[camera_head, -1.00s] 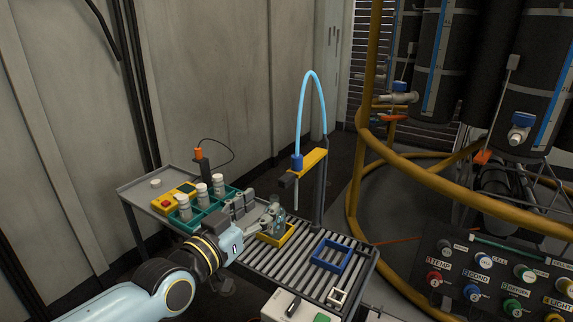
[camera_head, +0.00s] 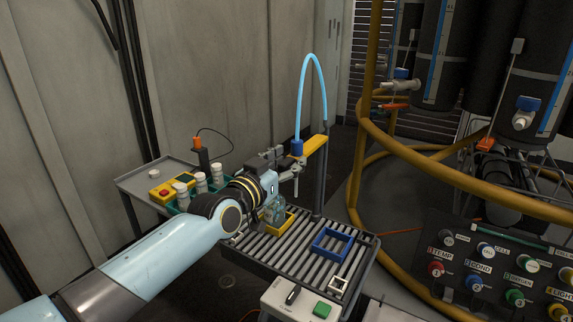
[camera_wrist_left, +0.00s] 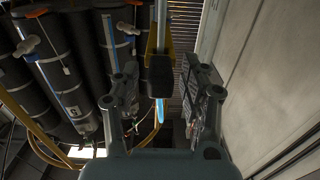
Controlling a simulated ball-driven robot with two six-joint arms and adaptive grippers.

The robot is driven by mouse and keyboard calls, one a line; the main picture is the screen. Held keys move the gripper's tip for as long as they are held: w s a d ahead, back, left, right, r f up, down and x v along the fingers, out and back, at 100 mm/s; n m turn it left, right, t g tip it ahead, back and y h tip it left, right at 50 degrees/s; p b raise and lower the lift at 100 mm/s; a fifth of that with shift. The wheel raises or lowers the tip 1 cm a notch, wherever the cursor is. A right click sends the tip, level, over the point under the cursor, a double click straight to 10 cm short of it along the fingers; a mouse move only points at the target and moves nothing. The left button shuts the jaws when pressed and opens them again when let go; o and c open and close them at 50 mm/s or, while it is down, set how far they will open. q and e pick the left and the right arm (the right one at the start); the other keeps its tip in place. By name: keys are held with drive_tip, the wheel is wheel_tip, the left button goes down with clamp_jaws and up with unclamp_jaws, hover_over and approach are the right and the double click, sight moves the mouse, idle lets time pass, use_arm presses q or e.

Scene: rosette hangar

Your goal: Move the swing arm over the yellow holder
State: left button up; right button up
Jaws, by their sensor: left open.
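The swing arm (camera_head: 314,145) is a yellow bar on a dark post, with a blue hose fitting near its free end. In the left wrist view its dark end block (camera_wrist_left: 160,72) lies between the fingers, with gaps on both sides. My left gripper (camera_head: 291,164) is open at that free end and hides part of it in the head view. The yellow holder (camera_head: 289,224) sits on the roller table below, partly hidden by my arm. A clear bottle (camera_head: 275,211) stands at it. My right gripper is not in view.
White bottles (camera_head: 201,182) stand on the left behind my arm. A yellow rail (camera_head: 430,162) curves past on the right.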

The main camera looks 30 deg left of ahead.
use_arm(q)
drive_tip(key=shift+c, duration=0.4)
drive_tip(key=shift+s+r, duration=0.1)
clamp_jaws()
